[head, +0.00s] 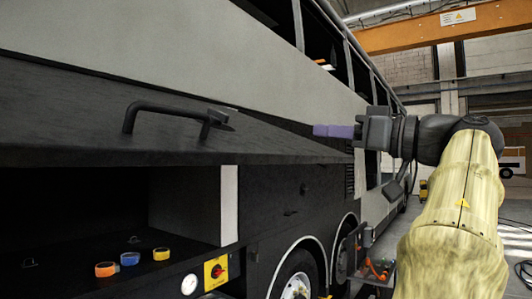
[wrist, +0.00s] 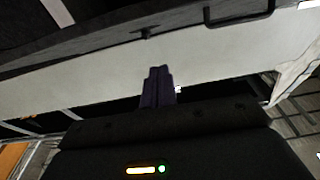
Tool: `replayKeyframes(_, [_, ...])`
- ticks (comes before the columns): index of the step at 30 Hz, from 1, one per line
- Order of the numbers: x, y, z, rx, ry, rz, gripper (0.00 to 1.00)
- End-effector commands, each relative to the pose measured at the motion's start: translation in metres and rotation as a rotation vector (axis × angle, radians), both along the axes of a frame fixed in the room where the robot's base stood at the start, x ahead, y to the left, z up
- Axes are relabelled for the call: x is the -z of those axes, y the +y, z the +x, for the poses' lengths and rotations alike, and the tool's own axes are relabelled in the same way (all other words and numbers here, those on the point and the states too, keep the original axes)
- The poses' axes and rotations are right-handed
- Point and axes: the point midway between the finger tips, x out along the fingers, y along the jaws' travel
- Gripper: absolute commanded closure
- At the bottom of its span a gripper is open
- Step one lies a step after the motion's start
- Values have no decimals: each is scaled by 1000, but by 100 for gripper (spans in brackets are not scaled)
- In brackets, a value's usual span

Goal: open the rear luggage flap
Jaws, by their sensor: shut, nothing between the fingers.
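The rear luggage flap (head: 75,115) is a large dark panel on the side of the coach. In the head view it is swung up and stands out from the side, with an open luggage bay (head: 110,215) below it. Its black bar handle (head: 170,110) is on the outer face. The flap (wrist: 190,32) and its handle (wrist: 240,12) also show at the top of the wrist view. My gripper (head: 318,131) is shut and empty, to the right of the handle and apart from it. Its purple fingers (wrist: 158,75) are together in the wrist view.
Orange and blue rolls (head: 130,258) lie on the bay floor. A red switch on a yellow plate (head: 216,271) is beside the bay. Coach wheels (head: 295,280) and a trolley with orange items (head: 378,270) stand to the right. An orange beam (head: 420,30) crosses overhead.

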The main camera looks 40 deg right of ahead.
Motion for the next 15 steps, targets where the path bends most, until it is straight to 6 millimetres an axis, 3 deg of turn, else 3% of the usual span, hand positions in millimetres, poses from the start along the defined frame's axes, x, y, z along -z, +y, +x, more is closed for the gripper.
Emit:
replayKeyframes(8, [-1, -3, 0, 14, 1, -1, 100])
replayKeyframes(15, [-7, 12, 31, -6, 1, -1, 100])
